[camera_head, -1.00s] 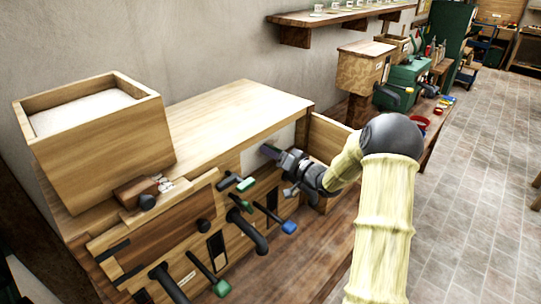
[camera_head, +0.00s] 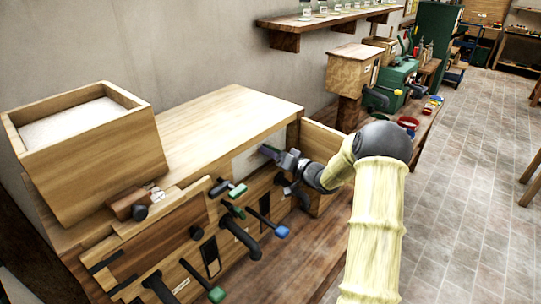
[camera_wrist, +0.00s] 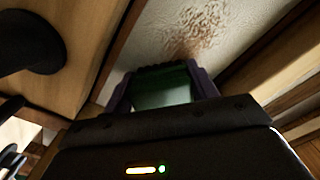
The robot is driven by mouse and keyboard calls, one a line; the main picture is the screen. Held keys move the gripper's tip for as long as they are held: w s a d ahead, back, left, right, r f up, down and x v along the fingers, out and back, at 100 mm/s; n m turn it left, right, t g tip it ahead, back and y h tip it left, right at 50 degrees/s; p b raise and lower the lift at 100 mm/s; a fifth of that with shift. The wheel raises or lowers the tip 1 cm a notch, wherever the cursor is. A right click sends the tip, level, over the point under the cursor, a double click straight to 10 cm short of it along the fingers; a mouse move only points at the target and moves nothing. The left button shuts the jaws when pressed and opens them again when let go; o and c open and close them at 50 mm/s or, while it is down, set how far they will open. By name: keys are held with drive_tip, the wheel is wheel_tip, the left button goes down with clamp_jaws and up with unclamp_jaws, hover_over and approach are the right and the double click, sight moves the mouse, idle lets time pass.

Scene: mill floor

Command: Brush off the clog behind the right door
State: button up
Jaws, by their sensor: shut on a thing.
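The wooden cabinet (camera_head: 225,120) has an opening at its right end, with the right door (camera_head: 327,142) swung open beside it. A pale panel (camera_head: 245,158) shows inside. In the wrist view a brown speckled clog (camera_wrist: 195,32) spreads over this pale panel, just beyond my fingertips. My gripper (camera_head: 268,151) reaches into the opening from the right. In the wrist view its dark purple fingers (camera_wrist: 163,88) are shut on a green thing, probably the brush (camera_wrist: 165,92). Its bristles cannot be made out. I cannot tell whether it touches the clog.
An open wooden box with white contents (camera_head: 85,135) stands on the cabinet's left end. Knobs and levers, such as a blue-ended one (camera_head: 282,232), stick out of the front near my gripper. Other machines stand farther right along the bench; the tiled floor (camera_head: 465,190) is clear.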

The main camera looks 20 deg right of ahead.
sight(257, 155)
drive_tip(key=shift+w+d+r+p, duration=0.1)
drive_tip(key=shift+w+d+p, duration=0.2)
drive_tip(key=shift+w+d, duration=0.3)
drive_tip(key=shift+w+d+p, duration=0.3)
drive_tip(key=shift+w+d, duration=0.1)
drive_tip(key=shift+d, duration=0.3)
drive_tip(key=shift+s, duration=0.1)
drive_tip(key=shift+s+a, duration=0.5)
drive_tip(key=shift+a, duration=0.2)
drive_tip(key=shift+s+a, duration=0.45)
drive_tip(key=shift+a, duration=0.2)
drive_tip(key=shift+s+a, duration=0.45)
drive_tip(key=shift+a, duration=0.3)
drive_tip(key=shift+s+a, duration=0.4)
drive_tip(key=shift+a, duration=0.35)
